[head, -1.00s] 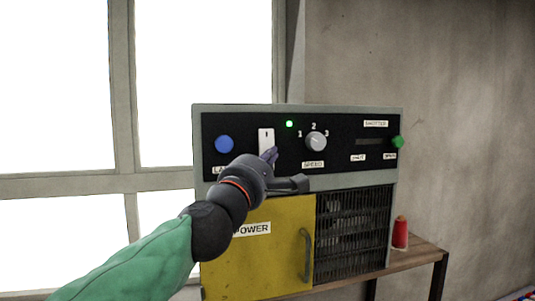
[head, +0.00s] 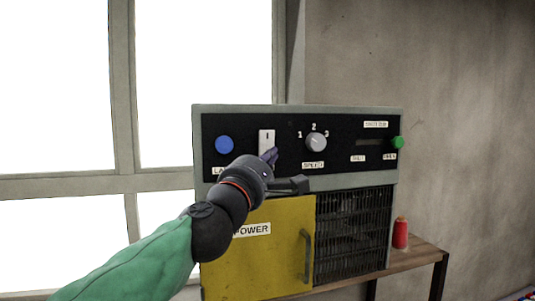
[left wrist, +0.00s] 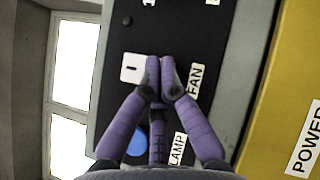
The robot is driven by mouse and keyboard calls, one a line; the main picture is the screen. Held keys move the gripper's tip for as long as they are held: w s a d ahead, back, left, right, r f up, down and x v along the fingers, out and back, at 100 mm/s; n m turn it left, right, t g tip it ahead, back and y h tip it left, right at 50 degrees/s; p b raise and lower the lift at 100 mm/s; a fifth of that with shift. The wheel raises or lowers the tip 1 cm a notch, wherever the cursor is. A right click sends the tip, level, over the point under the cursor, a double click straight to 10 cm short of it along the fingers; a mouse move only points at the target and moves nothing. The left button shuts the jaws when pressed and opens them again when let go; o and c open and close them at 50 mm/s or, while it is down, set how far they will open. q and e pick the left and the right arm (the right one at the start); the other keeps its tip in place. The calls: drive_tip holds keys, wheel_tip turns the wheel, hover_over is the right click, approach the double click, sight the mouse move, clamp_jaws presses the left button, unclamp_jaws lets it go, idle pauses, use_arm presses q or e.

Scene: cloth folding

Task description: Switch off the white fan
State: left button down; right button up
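The white switch (head: 266,141) sits on the black panel of a grey control box (head: 297,108). It also shows in the left wrist view (left wrist: 131,68), with a label reading FAN (left wrist: 195,82) close by. My left gripper (head: 273,154) is at the lower part of the switch, its purple fingers covering some of it. In the left wrist view the fingertips (left wrist: 160,63) are together, with nothing seen between them, at the switch's edge. The indicator lamp (left wrist: 127,21) above the switch is dark. My right gripper is not in view.
A blue button (head: 224,144) is left of the switch, a speed knob (head: 316,142) right of it. Below are a yellow POWER door (head: 270,265) with a handle and a dark grille (head: 352,235). A red bottle (head: 400,233) stands on the wooden table (head: 425,250).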

use_arm(q)
drive_tip(key=shift+s+d+r, duration=0.1)
drive_tip(key=shift+s+d, duration=0.1)
drive_tip(key=shift+s, duration=0.4)
drive_tip(key=s, duration=0.1)
drive_tip(key=s+d+p, duration=0.1)
drive_tip(key=s, duration=0.2)
drive_tip(key=shift+s+d+r+p, duration=0.25)
drive_tip(key=shift+s+r+p, duration=0.1)
drive_tip(key=shift+w+f, duration=0.1)
